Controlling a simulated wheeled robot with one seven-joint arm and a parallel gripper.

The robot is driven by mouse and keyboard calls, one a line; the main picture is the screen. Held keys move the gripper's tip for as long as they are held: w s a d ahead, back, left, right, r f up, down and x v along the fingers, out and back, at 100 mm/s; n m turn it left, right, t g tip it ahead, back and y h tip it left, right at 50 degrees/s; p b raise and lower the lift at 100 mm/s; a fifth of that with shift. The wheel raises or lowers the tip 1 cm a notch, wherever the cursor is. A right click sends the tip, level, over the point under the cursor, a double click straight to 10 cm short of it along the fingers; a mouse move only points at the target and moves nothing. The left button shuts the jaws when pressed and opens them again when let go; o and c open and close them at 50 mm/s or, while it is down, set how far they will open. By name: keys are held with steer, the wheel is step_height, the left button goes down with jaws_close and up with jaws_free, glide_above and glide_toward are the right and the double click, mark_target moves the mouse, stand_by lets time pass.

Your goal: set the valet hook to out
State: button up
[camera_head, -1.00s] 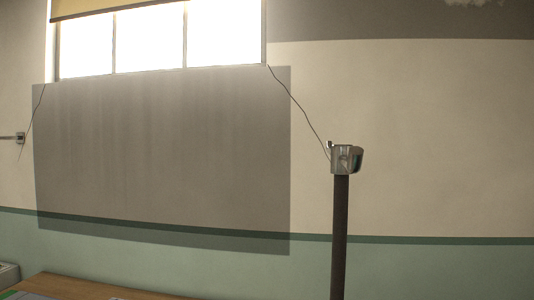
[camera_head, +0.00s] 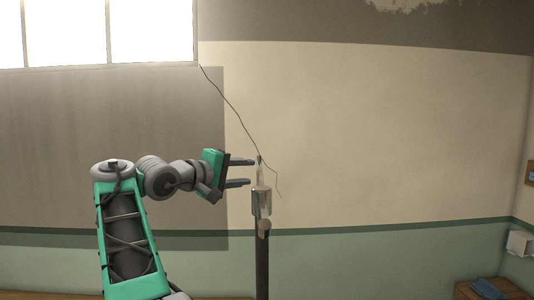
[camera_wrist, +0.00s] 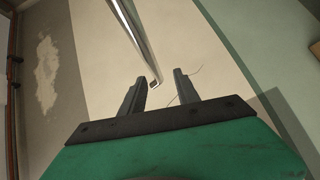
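A chrome fitting (camera_head: 261,201) sits on top of a dark upright post in the head view. A thin pale metal piece (camera_head: 260,172) rises from it, probably the valet hook. My gripper (camera_head: 250,172) is open and empty, its two fingers pointing right, with their tips just left of this thin piece. In the wrist view a long metal bar (camera_wrist: 132,35) comes down from the top, and its end shows between the open fingers of my gripper (camera_wrist: 149,77). I cannot tell whether it touches either finger, nor which position the hook is set to.
The dark post (camera_head: 262,265) stands in front of a cream and green wall (camera_head: 400,140). A thin dark wire (camera_head: 233,108) hangs from the window corner behind it. A wooden table (camera_head: 490,288) and a white wall box (camera_head: 519,243) are at the lower right. Space right of the post looks clear.

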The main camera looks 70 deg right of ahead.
steer(key=s+r+p+x, duration=0.1)
steer(key=x, duration=0.7)
steer(key=shift+f+g, duration=0.2)
steer(key=shift+g, duration=0.1)
steer(key=shift+s+a, duration=0.15)
steer(key=shift+c, duration=0.2)
jaws_close()
stand_by(0.6)
